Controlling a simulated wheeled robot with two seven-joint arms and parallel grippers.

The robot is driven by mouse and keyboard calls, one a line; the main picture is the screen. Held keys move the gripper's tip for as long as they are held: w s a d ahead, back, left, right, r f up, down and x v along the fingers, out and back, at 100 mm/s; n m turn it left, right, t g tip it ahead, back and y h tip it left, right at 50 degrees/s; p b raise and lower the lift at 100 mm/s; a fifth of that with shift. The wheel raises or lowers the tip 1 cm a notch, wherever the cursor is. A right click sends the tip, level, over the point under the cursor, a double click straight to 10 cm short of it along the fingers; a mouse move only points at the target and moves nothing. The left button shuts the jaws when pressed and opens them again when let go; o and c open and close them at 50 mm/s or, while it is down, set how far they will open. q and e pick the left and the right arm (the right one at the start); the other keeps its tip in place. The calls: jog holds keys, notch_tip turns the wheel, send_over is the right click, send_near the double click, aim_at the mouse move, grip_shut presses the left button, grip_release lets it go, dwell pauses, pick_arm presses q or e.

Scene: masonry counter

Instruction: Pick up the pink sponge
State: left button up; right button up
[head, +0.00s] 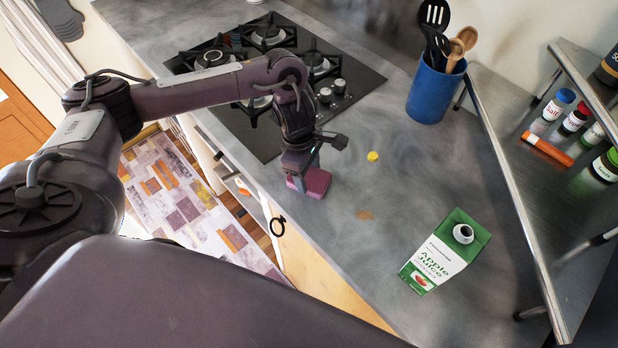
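I also cannot tell whether the sponge rests on the counter or is slightly raised. My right gripper is not in view.
A black gas hob (357,95) lies behind my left arm. An apple juice carton (445,250), a blue utensil pot (433,92) and a metal shelf (530,190) with spice jars stand to the right.

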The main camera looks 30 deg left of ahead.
aim_at(308, 175)
pick_arm(q)
jog(key=c, duration=0.3)
jog(key=shift+r, duration=0.6)
jog(key=shift+r+p, duration=1.6)
jog(key=shift+r, duration=7.85)
